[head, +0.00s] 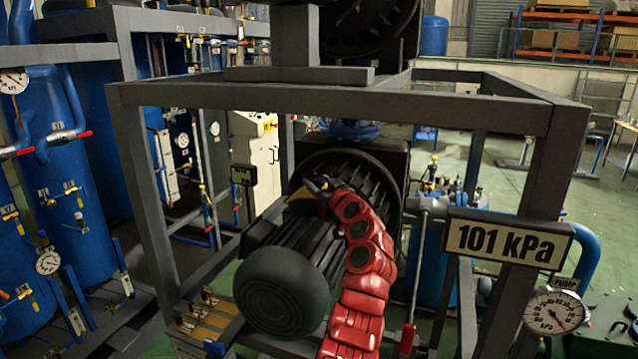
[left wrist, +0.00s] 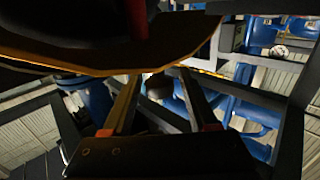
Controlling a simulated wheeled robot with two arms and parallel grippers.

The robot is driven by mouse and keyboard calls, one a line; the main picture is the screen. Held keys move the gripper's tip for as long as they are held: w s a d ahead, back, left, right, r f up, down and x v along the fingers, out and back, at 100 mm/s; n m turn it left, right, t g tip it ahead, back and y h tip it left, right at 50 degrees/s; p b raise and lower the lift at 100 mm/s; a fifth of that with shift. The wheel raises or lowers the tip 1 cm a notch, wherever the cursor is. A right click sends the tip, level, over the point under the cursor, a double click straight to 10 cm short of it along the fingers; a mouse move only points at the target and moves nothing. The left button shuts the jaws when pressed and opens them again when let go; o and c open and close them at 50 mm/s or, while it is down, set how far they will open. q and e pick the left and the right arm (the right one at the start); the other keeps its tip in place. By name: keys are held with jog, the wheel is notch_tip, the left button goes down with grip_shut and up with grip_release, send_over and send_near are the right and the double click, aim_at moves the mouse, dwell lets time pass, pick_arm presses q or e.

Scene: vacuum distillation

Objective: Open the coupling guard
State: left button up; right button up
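The coupling guard appears as a dark curved cover with a yellow-orange edge (left wrist: 105,68), across the top of the left wrist view. In the head view a small yellow-orange part of it (head: 301,194) shows between the motor (head: 282,285) and the finned round housing (head: 375,183). My left gripper (head: 318,186) is at this part, at the end of my red arm. In the left wrist view its two fingers (left wrist: 160,75) are apart, with their tips close under the guard's edge. I cannot tell whether they touch it. My right gripper is not in view.
A grey frame (head: 330,97) surrounds the pump and motor, with a beam above my arm and posts at the sides. A "101 kPa" sign (head: 508,240) and a pressure gauge (head: 553,311) are at right. Blue tanks (head: 60,190) stand at left.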

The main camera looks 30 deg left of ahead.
pick_arm(q)
grip_shut()
dwell(1.2)
